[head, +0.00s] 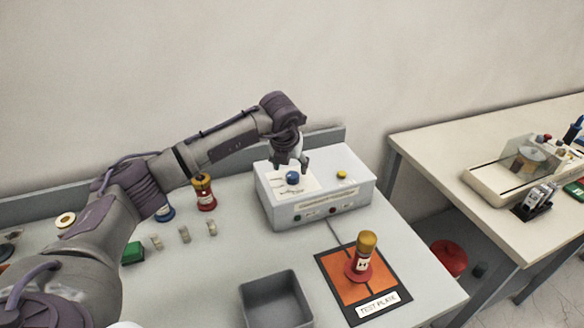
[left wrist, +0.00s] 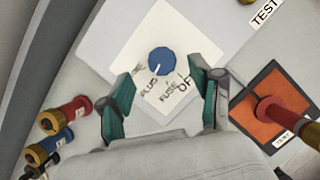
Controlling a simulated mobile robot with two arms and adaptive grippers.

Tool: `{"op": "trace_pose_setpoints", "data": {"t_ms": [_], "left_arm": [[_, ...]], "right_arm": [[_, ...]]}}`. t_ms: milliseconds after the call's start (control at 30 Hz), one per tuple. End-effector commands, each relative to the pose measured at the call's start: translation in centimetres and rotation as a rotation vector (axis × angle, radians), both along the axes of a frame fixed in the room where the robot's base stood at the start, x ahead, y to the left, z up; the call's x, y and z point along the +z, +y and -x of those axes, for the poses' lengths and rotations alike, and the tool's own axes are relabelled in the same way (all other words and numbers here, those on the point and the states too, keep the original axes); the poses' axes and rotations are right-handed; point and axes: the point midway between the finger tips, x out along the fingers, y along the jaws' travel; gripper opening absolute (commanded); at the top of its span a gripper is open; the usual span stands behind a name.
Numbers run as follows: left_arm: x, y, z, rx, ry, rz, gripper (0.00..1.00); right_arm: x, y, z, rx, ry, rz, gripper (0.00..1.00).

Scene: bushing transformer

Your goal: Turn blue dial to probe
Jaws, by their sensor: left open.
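The blue dial (head: 292,177) sits on the white panel on top of the tester box (head: 325,200). In the left wrist view the dial (left wrist: 162,58) is round, with a small white pointer mark on its lower left side, towards the word PLUG. FUSE and OFF are also printed around it; I cannot read a probe label. My left gripper (head: 292,163) is directly over the dial, pointing down. In the left wrist view its two fingers (left wrist: 164,88) are apart, with the dial beyond and between the tips; contact does not show. My right gripper is not in view.
A yellow button (head: 342,174) is on the box's right side. A red, gold-topped bushing (head: 361,258) stands on the orange test plate (head: 330,262). A grey bin (head: 247,293) is in front. Red and blue bushings stand at left. A second table (head: 435,140) is at right.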

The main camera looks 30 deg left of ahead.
Motion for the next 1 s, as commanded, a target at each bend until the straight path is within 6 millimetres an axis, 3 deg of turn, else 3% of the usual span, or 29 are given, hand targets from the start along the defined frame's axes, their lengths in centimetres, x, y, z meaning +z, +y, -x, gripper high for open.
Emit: {"op": "trace_pose_setpoints", "data": {"t_ms": [300, 633, 1000], "left_arm": [[-3.6, 0.3, -1.5, -0.001, 0.0, 0.001, 0.65], [-4.0, 0.3, -1.6, -0.003, -0.001, 0.0, 0.65], [-3.9, 0.3, -1.6, -0.003, -0.001, 0.001, 0.05]], "right_arm": [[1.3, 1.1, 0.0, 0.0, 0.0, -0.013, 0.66], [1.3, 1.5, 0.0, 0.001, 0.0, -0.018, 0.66], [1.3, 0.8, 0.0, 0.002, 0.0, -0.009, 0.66]]}}
